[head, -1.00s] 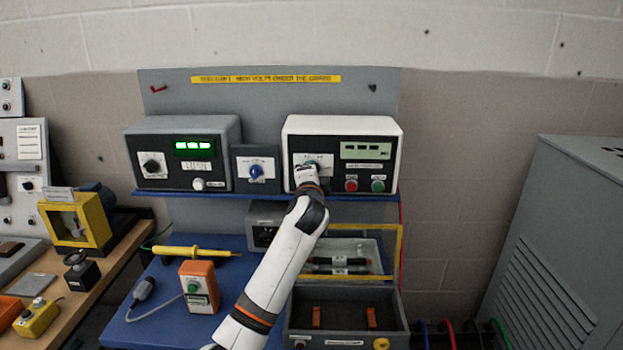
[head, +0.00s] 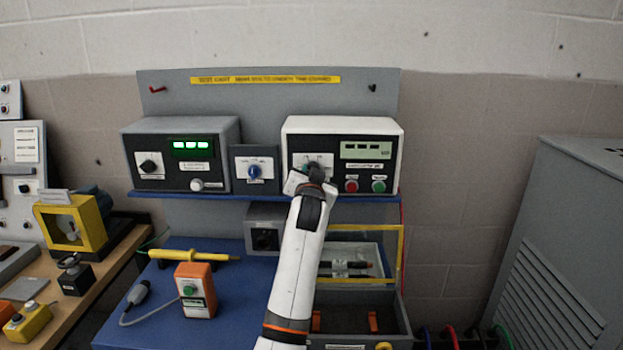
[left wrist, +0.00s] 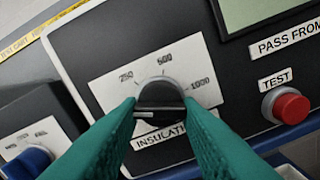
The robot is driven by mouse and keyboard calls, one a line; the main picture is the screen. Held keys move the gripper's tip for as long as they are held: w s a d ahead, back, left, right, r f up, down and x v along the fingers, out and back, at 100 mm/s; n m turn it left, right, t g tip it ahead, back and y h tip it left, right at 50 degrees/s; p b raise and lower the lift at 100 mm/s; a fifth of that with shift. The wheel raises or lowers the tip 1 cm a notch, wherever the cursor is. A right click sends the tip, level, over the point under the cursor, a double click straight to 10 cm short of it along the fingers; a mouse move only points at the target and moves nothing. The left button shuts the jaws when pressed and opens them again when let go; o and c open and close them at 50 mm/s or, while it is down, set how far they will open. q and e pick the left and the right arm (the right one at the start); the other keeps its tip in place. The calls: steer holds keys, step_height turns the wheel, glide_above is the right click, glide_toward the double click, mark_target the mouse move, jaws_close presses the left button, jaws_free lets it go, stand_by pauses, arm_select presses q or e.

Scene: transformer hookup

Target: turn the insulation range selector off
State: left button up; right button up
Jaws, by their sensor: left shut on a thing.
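The insulation range selector is a dark round knob (left wrist: 160,101) on a white label plate marked with "500", "1000" and another number. It sits on the white-cased tester (head: 343,124) at the right of the blue shelf. My left gripper (left wrist: 159,112) has its two green fingers closed on either side of the knob; in the head view the gripper (head: 308,177) is in front of the tester's left part and partly covers the selector. A pale line crosses the knob, but I cannot tell which mark it indicates. My right gripper is out of view.
A red TEST button (left wrist: 291,108) and a green button (head: 378,186) are right of the selector. A small box with a blue knob (head: 254,171) stands to its left, beside a grey meter (head: 180,125). An orange handheld unit (head: 195,291) stands on the blue bench.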

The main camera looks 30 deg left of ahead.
arm_select(q)
steer(key=shift+w+d+f+n+b, duration=0.1)
steer(key=shift+n+b, duration=0.05)
steer(key=shift+n, duration=1)
steer(key=shift+f+n+b, duration=0.1)
steer(key=shift+n+b, duration=0.05)
steer(key=shift+n, duration=1)
steer(key=o, duration=1)
steer(key=shift+r, duration=0.1)
steer(key=shift+c, duration=0.2)
steer(key=b+v, duration=0.2)
steer(key=v, duration=1)
